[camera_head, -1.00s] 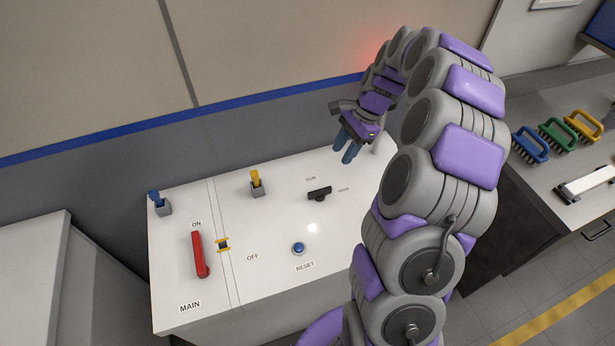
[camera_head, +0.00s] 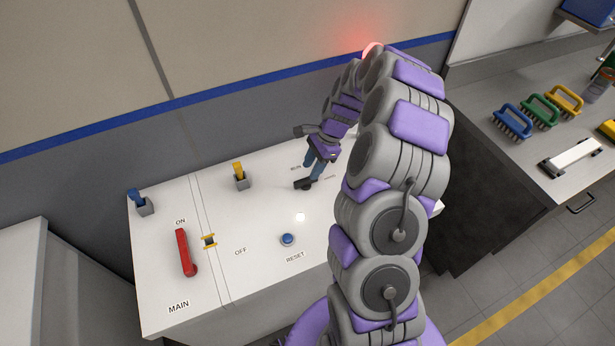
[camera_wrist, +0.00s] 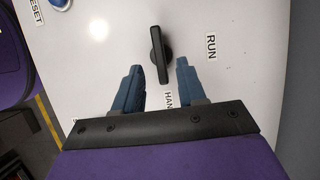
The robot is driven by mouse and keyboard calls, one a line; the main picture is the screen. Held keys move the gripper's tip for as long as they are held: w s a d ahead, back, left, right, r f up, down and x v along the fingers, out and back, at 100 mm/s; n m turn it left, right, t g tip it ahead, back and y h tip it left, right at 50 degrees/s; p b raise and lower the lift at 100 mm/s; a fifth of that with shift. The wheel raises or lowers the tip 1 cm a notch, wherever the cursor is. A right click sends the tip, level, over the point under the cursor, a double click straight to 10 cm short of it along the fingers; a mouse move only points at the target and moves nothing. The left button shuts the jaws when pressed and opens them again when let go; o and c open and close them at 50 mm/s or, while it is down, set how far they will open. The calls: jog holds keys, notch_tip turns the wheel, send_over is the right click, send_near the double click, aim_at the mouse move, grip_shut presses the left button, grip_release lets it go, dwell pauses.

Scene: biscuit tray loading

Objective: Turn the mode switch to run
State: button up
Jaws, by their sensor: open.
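The mode switch is a black knob with a bar handle (camera_wrist: 159,55) on the white panel, between a RUN label (camera_wrist: 211,46) and a partly hidden label starting "HAN" (camera_wrist: 168,101). In the wrist view its bar lies nearly lengthwise, pointing toward the HAN label rather than RUN. My gripper (camera_wrist: 160,78) is open, its two blue fingers apart on either side of the bar's near end. The left finger looks close to the bar; contact cannot be told. In the head view the switch (camera_head: 303,184) shows at my fingertips (camera_head: 312,176).
The panel (camera_head: 265,215) also carries a red MAIN lever (camera_head: 184,252), a blue RESET button (camera_head: 288,240), and yellow (camera_head: 240,177) and blue (camera_head: 143,203) toggles. A bench with several brushes (camera_head: 513,121) stands at the right. A wall rises behind the panel.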

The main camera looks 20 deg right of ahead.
aim_at(306, 178)
jog(key=shift+b+x, duration=0.35)
jog(key=shift+x, duration=1.8)
grip_shut()
